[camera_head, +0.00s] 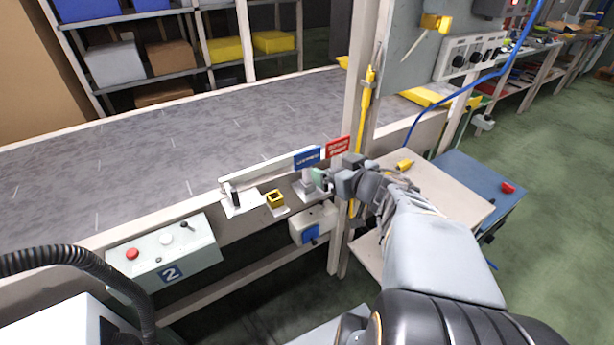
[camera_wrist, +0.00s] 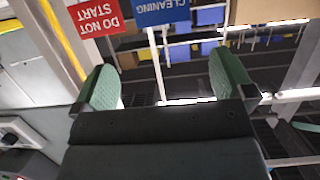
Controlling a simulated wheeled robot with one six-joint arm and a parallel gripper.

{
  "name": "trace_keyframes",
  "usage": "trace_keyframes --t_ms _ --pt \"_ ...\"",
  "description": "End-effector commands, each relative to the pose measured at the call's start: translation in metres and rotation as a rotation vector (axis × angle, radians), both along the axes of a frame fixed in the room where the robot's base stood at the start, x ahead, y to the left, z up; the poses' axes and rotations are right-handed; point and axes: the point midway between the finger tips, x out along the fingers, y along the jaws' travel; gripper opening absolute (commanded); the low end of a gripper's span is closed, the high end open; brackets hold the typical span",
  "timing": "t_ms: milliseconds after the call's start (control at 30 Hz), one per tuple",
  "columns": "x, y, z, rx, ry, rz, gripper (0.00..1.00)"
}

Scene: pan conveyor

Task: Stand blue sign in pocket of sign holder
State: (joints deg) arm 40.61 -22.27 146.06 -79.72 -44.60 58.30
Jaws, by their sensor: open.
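The blue sign (camera_head: 307,158) stands upright near the conveyor's near edge, above a pale post. Its lettering shows upside down in the wrist view (camera_wrist: 161,10), where it reads CLEANING. My gripper (camera_head: 319,180) is by the post, just below the blue sign. Its green fingers are spread in the wrist view (camera_wrist: 168,85), with nothing seen clamped between them. A small yellow block with a dark square opening (camera_head: 275,199) sits left of my gripper on the ledge; it looks like a holder pocket. The foot of the blue sign is partly hidden by my gripper.
A red DO NOT START sign (camera_head: 338,147) is right of the blue sign, near a tall post (camera_head: 357,100). A white bracket (camera_head: 240,204) is left of the yellow block. A control box (camera_head: 165,255) hangs on the front left. The conveyor belt (camera_head: 150,150) is clear.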

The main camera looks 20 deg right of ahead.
Motion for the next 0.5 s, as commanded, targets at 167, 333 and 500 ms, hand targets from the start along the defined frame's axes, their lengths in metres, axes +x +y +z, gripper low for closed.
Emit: trace_keyframes --t_ms 167,333,500 --pt "0.017 0.005 -0.002 0.017 0.007 0.021 1.00" --pt "0.040 0.007 -0.012 0.013 0.009 0.019 1.00" --pt "0.061 0.009 -0.024 0.008 0.006 0.016 1.00"
